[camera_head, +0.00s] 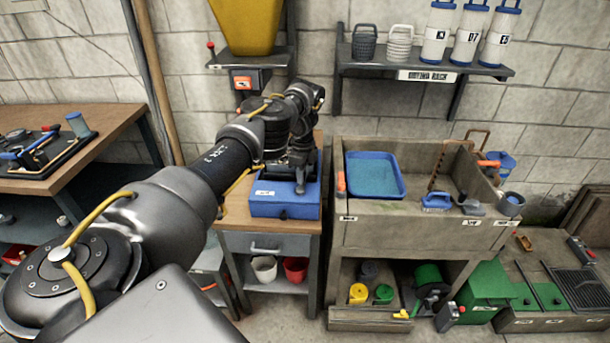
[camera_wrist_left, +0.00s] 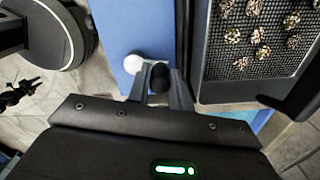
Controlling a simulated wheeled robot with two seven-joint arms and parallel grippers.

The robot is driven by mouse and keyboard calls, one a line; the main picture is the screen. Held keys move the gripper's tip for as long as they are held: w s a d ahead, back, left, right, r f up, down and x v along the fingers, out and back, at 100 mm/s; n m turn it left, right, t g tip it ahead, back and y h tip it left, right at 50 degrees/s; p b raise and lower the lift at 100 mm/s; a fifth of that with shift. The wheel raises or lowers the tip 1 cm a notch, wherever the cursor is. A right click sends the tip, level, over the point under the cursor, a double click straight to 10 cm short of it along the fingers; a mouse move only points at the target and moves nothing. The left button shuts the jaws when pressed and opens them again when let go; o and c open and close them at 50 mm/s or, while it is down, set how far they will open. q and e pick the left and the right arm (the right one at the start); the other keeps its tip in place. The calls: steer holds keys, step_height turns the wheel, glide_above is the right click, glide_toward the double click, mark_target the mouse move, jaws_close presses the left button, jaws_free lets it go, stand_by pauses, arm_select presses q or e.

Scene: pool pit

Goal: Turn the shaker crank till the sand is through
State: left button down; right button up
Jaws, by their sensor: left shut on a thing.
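The shaker is a blue box (camera_head: 285,203) on a small wooden-topped cabinet, with a white label on its front. In the left wrist view its blue side (camera_wrist_left: 125,25) shows beside a dark mesh sieve (camera_wrist_left: 215,72) that bears several speckled lumps. My left gripper (camera_head: 300,178) is at the shaker's right part, partly hidden by my own arm. In the left wrist view my left gripper (camera_wrist_left: 160,90) is shut on a dark crank knob (camera_wrist_left: 160,75), next to a round white hub (camera_wrist_left: 133,64). I cannot make out loose sand on the mesh. My right gripper is not in view.
A yellow hopper (camera_head: 245,22) hangs above the shaker. A wooden bench (camera_head: 95,155) with tools stands left. A grey sink stand (camera_head: 390,228) with a blue sand tray (camera_head: 375,192) stands close on the right. White and red buckets (camera_head: 296,268) sit below.

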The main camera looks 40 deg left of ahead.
arm_select(q)
steer(key=n, duration=0.1)
steer(key=n+p, duration=0.1)
steer(key=a+n, duration=0.1)
steer(key=shift+s+r+n+p, duration=0.2)
steer(key=shift+s+n+p, duration=0.1)
steer(key=shift+s+p, duration=0.05)
steer(key=n, duration=0.1)
steer(key=n+p, duration=0.1)
steer(key=p, duration=0.1)
steer(key=shift+s+a+n, duration=0.25)
steer(key=shift+s+n, duration=0.05)
steer(key=shift+n, duration=0.1)
steer(key=shift+s+f+n+p, duration=0.1)
steer(key=shift+s+n+p, duration=0.05)
steer(key=shift+n+p, duration=0.5)
steer(key=c, duration=1.3)
jaws_free()
steer(key=shift+s, duration=0.1)
steer(key=shift+o, duration=0.2)
step_height(320, 180, up, 11)
steer(key=p, duration=0.7)
steer(key=shift+a+f+p, duration=0.15)
steer(key=shift+p, duration=0.15)
